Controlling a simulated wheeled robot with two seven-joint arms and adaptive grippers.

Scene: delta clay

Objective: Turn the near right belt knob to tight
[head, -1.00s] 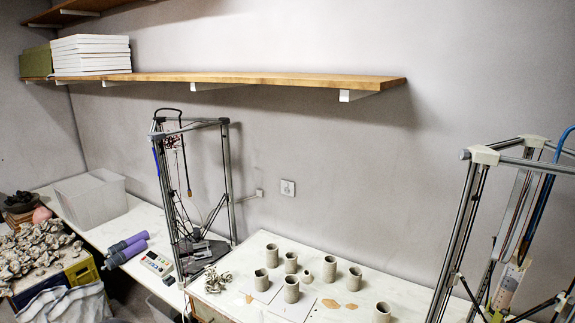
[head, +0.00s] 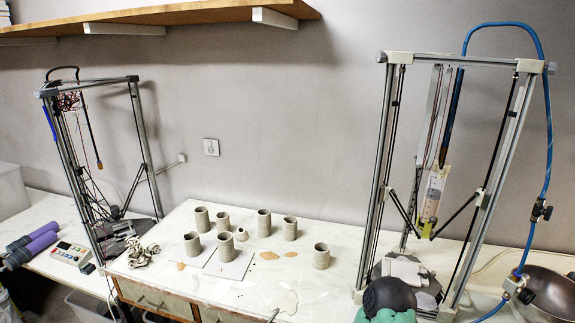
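The large delta printer (head: 455,62) stands at the right on the white table, its three-post frame upright. Small dark round ends show at its top corners, one at the near right corner (head: 550,68) and one at the left corner (head: 382,57). I cannot tell which part is the belt knob, or how tight it is. A syringe-like extruder (head: 433,200) hangs inside the frame. Neither of my grippers shows in the head view.
A smaller delta printer (head: 100,160) stands at the left. Several clay cups (head: 321,256) stand on the white worktop (head: 220,290). A black and green object (head: 388,297) and a dark bowl (head: 548,292) are near the front right. A blue hose (head: 548,130) arches beside the large printer.

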